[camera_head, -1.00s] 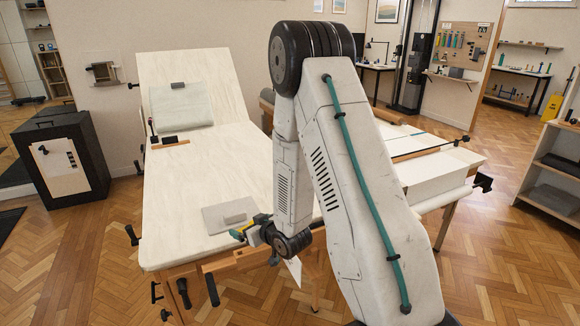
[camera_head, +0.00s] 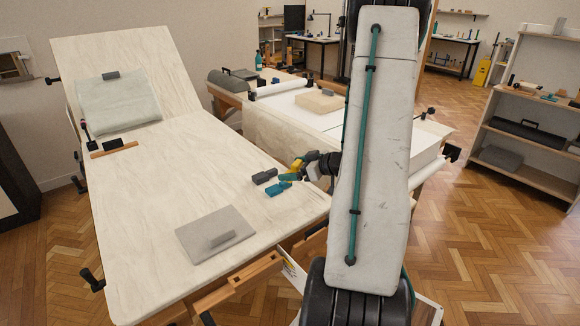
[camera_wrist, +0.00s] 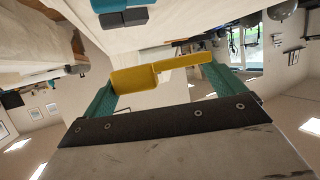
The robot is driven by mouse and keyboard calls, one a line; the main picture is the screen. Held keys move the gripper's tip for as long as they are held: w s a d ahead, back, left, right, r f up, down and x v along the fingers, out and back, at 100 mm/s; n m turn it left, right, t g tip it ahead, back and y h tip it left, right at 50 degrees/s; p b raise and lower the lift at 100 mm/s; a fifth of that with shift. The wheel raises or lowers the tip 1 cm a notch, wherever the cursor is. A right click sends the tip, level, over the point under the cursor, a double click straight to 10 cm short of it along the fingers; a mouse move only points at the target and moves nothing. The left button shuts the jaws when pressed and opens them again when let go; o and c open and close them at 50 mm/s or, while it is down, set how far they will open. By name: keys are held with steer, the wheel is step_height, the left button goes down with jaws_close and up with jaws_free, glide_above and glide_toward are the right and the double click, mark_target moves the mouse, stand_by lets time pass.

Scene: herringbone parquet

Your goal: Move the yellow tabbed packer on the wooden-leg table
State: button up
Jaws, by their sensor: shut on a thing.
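The yellow tabbed packer (camera_head: 297,165) is held in my gripper (camera_head: 301,167) near the right edge of the long pale table (camera_head: 150,240). In the wrist view the packer (camera_wrist: 135,80), a thick block with a thin tab, spans between the teal fingers of my gripper (camera_wrist: 160,78). A teal block (camera_head: 278,189) and a dark grey block (camera_head: 265,176) lie on the table close to the packer. They also show at the top of the wrist view. Whether the packer touches the tabletop I cannot tell.
A pale green cushion (camera_head: 118,102) and a wooden strip (camera_head: 114,149) lie farther back. A second white-topped table (camera_head: 285,120) stands to the right. The table's middle is clear.

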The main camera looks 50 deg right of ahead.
steer(key=shift+w+a, duration=0.1)
steer(key=shift+f, duration=0.1)
steer(key=shift+f, duration=3.9)
steer(key=o, duration=0.6)
steer(key=shift+r, duration=0.15)
steer(key=shift+r, duration=4.85)
